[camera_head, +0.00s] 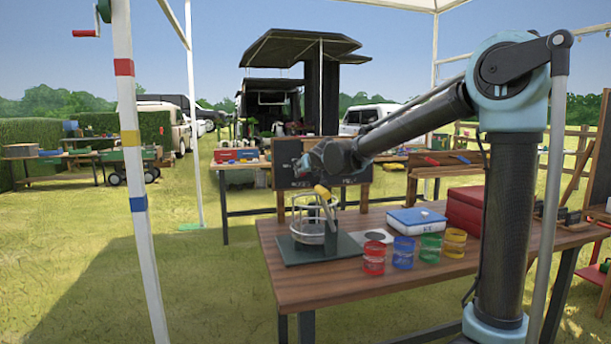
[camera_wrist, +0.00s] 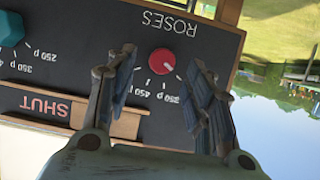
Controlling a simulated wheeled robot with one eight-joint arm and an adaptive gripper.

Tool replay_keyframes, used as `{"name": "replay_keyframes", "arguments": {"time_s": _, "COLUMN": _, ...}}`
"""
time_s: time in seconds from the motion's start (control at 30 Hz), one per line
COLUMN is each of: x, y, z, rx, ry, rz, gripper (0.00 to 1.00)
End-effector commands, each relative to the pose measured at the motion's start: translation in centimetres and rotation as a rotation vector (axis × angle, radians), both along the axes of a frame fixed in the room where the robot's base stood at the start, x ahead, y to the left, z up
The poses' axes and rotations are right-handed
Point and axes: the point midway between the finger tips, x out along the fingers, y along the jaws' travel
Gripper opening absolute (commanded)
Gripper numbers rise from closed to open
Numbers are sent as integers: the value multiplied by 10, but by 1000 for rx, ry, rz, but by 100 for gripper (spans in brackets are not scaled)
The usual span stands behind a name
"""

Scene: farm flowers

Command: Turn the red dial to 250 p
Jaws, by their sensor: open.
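The red dial (camera_wrist: 162,61) sits on a dark board under the upside-down word ROSES in the wrist view. A small pale mark shows at its lower right edge. White tick marks and price labels curve below it; one seems to read 450 p, others are partly hidden by my fingers. My gripper (camera_wrist: 164,72) is open, one finger on each side of the dial in the picture, with gaps to it. I cannot tell whether the fingertips reach around it or hover in front. In the head view my gripper (camera_head: 308,164) is in front of the chalkboard (camera_head: 347,166); the dial is hidden there.
A teal dial (camera_wrist: 10,28) with its own price scale is at the left of the board. A wooden ledge with a SHUT label (camera_wrist: 45,105) lies below.

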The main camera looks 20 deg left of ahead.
Motion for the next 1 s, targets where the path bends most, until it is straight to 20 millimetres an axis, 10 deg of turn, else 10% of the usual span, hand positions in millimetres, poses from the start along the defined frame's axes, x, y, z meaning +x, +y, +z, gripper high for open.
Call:
{"name": "replay_keyframes", "arguments": {"time_s": 0.5, "x": -53, "y": -34, "z": 26, "rx": -1, "ry": 1, "rz": 0, "gripper": 48}}
{"name": "replay_keyframes", "arguments": {"time_s": 1.0, "x": -62, "y": -40, "z": 30, "rx": 0, "ry": 1, "rz": -1, "gripper": 48}}
